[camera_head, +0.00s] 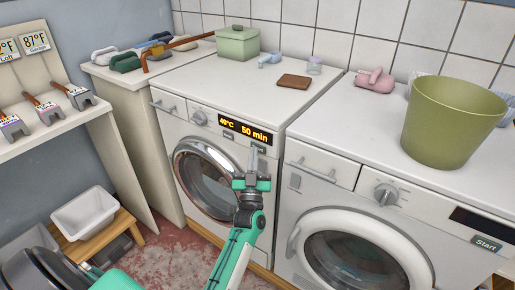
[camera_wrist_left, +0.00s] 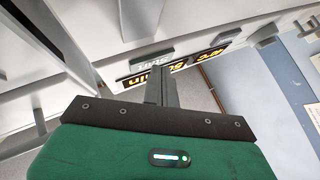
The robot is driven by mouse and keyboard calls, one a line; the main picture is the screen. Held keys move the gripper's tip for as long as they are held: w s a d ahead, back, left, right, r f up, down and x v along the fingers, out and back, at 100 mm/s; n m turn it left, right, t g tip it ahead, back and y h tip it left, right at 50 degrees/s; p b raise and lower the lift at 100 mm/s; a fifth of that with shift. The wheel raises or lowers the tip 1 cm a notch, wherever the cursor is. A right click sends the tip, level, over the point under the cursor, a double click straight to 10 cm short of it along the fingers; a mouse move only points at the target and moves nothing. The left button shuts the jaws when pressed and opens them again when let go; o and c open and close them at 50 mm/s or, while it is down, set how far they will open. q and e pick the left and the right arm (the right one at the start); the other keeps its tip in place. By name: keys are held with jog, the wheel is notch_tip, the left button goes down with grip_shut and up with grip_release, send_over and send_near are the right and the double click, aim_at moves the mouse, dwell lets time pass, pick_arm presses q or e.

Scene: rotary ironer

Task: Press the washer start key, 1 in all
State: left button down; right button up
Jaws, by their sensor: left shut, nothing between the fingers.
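The left washer (camera_head: 165,142) has a lit panel (camera_head: 245,131) reading 40°C and 50 min. Its key marked Start shows in the left wrist view (camera_wrist_left: 152,59), inverted, beside the lit digits. In the head view this key is largely hidden by my gripper. My left gripper (camera_head: 255,158) is shut and empty, its fingertips (camera_wrist_left: 158,72) right in front of the panel by the Start key. I cannot tell whether they touch it. My right gripper is not in view.
The machine at right (camera_head: 300,218) has a dark display and its own green Start key (camera_head: 487,243). A green bin (camera_head: 450,120), pink object (camera_head: 374,82), brown block (camera_head: 294,81) and lidded green box (camera_head: 238,43) stand on top. A white tub (camera_head: 85,213) sits at left.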

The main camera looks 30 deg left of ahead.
pick_arm(q)
jog(key=shift+s, duration=0.65)
jog(key=shift+p, duration=0.3)
